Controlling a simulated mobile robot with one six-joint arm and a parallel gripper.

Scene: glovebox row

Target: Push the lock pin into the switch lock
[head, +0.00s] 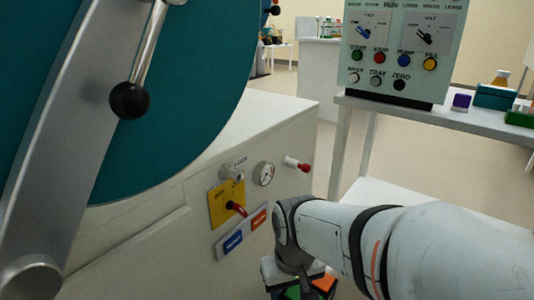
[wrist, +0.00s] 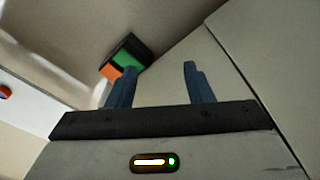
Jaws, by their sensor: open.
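In the head view, a small metal cylinder (head: 232,172) sits under the word LOCK on the pale cabinet front. Below it, a yellow plate (head: 222,208) carries a red switch handle (head: 237,208). A white stub with a red tip (head: 303,167) sticks out farther right; I cannot tell which fitting is the lock pin. My gripper (wrist: 160,68) is open, with nothing between its two blue fingers in the wrist view. In the head view my wrist is right of and below the yellow plate, apart from it; the fingers are not clearly visible there.
A round gauge (head: 264,174) and a blue-and-orange label plate (head: 243,232) are on the cabinet. A green-and-orange box (wrist: 122,58) lies beyond the fingers. A teal disc (head: 190,90) with a black-knobbed lever is at left. A button panel (head: 397,50) stands on a bench.

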